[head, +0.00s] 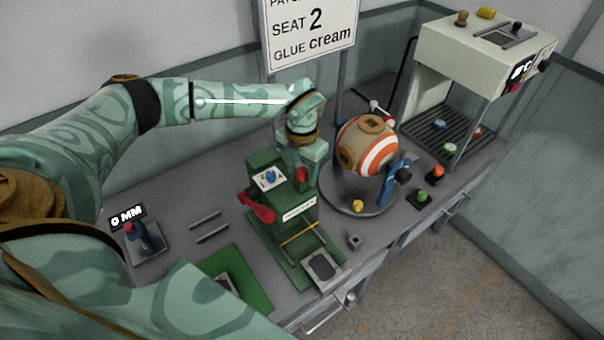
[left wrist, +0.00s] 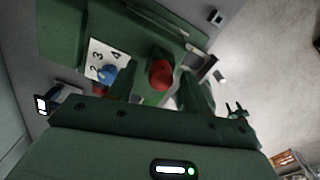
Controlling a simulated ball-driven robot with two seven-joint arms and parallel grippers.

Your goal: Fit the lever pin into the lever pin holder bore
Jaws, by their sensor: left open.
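I cannot tell surely which part is the lever pin or its holder bore. A green machine (head: 296,212) on the bench carries a numbered plate with a blue knob (head: 271,176), a red knob (head: 301,174) and a red side handle (head: 258,207). My left gripper (head: 303,162) hangs over its top, pointing down. In the left wrist view its open fingers (left wrist: 160,92) stand on either side of the red knob (left wrist: 160,73), apart from it as far as I can tell. The blue knob (left wrist: 107,74) is beside the left finger. My right gripper is out of view.
Two thin metal rods (head: 209,226) lie left of the machine, near a green mat (head: 247,275). A small grey block with a dark opening (head: 355,241) stands right of it. An orange-striped ball (head: 367,146) stands on a round base, before a cream press (head: 480,55).

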